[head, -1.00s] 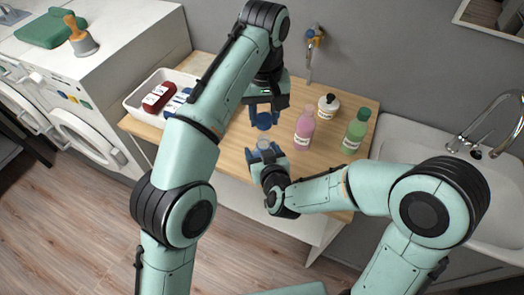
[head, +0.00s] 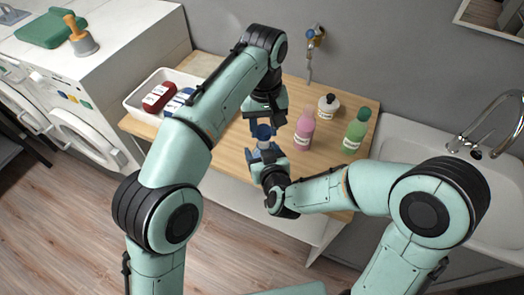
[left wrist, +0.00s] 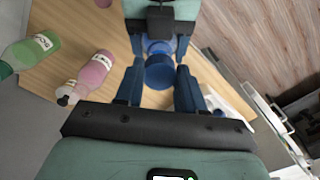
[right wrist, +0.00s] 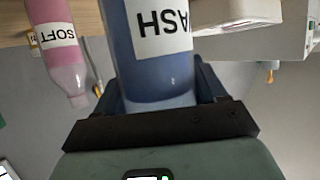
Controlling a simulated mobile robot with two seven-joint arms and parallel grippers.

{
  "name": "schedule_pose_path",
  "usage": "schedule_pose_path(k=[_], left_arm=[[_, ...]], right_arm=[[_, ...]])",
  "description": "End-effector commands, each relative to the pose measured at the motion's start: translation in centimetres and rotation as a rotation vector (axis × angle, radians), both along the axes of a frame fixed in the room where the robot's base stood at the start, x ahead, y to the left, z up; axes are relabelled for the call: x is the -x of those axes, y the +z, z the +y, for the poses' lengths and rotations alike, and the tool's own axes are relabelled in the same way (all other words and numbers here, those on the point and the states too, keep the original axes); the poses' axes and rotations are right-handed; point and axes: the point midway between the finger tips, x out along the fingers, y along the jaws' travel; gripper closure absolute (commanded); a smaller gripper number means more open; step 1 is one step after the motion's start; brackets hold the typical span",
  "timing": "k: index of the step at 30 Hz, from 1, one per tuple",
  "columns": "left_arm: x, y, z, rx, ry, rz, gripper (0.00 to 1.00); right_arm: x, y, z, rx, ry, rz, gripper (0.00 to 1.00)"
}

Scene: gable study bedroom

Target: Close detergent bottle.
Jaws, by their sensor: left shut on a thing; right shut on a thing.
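The blue detergent bottle (right wrist: 158,72) carries a white label reading WASH, which appears upside down in the right wrist view. My right gripper (head: 265,152) is shut around the bottle's body. My left gripper (head: 264,126) comes down from above and is shut on the dark blue cap (head: 263,131). In the left wrist view the cap (left wrist: 159,73) sits between the fingertips, with blue of the bottle (left wrist: 158,47) just beyond it. The cap is right over the bottle's top. I cannot tell whether they touch. The bottle's neck is hidden.
A pink bottle (head: 304,131), a green bottle (head: 356,131) and a white bottle with a dark top (head: 328,106) stand right on the wooden table (head: 232,155). A white tray (head: 137,104) with red and blue items is left. A sink (head: 430,150) is at the right.

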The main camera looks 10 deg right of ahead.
Motion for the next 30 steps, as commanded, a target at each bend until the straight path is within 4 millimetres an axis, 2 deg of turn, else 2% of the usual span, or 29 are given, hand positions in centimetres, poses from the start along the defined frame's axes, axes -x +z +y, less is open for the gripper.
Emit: schedule_pose_path(k=[20,30], left_arm=[[0.1,0.0,0.0,-0.001,0.000,-0.001,0.90],[0.1,-1.6,0.0,-0.001,0.002,0.000,0.90]], right_arm=[[0.0,0.1,0.0,0.000,0.000,-0.003,0.84],[0.0,0.1,0.0,0.000,0.000,-0.003,0.84]])
